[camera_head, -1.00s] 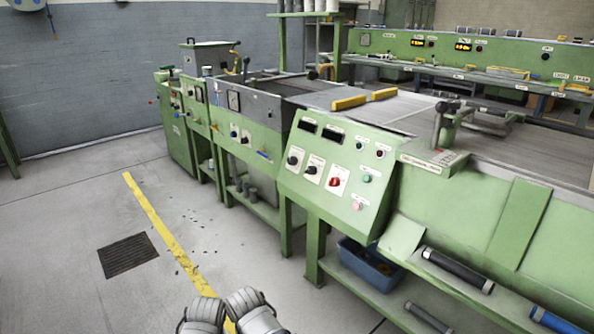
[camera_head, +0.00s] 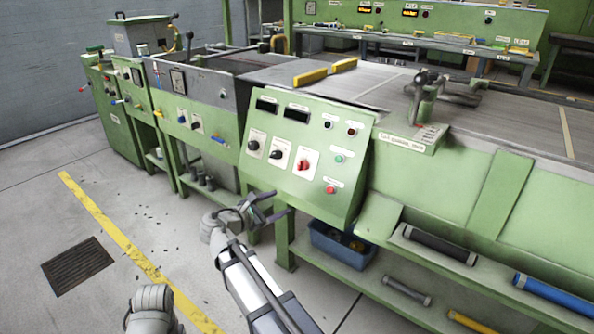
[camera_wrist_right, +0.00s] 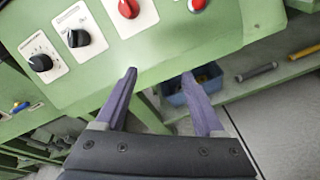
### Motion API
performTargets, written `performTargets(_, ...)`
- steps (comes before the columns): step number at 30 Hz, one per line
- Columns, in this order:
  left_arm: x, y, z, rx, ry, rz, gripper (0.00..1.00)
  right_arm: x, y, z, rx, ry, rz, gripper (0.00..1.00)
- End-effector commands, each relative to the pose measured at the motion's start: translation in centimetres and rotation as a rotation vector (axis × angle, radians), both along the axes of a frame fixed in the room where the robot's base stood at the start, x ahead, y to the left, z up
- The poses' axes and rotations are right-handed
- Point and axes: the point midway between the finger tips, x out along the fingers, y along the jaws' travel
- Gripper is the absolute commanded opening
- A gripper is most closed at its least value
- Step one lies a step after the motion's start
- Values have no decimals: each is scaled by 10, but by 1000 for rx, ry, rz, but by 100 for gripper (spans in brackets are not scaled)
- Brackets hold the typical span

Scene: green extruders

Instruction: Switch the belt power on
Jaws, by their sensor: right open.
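The sloped green control panel (camera_head: 255,185) carries a red rotary knob (camera_head: 304,165) on a white plate, with two black knobs (camera_head: 276,154) to its left. The red knob also shows at the top of the right wrist view (camera_wrist_right: 129,8). A red button (camera_head: 330,190) and a green button (camera_head: 338,159) sit right of it. The labels are too small to read, so I cannot tell which control is marked belt power. My right gripper (camera_head: 282,203) is open and empty, in front of the panel's lower edge; its fingers (camera_wrist_right: 159,75) point toward the panel. My left gripper is out of view.
A blue bin (camera_head: 335,243) and several rollers (camera_head: 438,245) lie on the shelf under the machine. A lever clamp (camera_head: 430,105) stands on top, right of the panel. Open floor with a yellow line (camera_head: 110,235) lies to the left.

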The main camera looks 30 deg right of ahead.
Motion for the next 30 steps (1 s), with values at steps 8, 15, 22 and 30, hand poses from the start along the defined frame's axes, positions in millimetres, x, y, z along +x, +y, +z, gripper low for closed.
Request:
performTargets(8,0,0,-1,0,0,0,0,29,-30,51,-323,185,45,71)
performTargets(15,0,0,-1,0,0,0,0,32,-36,55,-348,202,46,71)
performTargets(22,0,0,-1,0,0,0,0,44,-67,55,-346,202,43,71)
performTargets(30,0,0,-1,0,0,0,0,55,-98,55,-345,201,44,71)
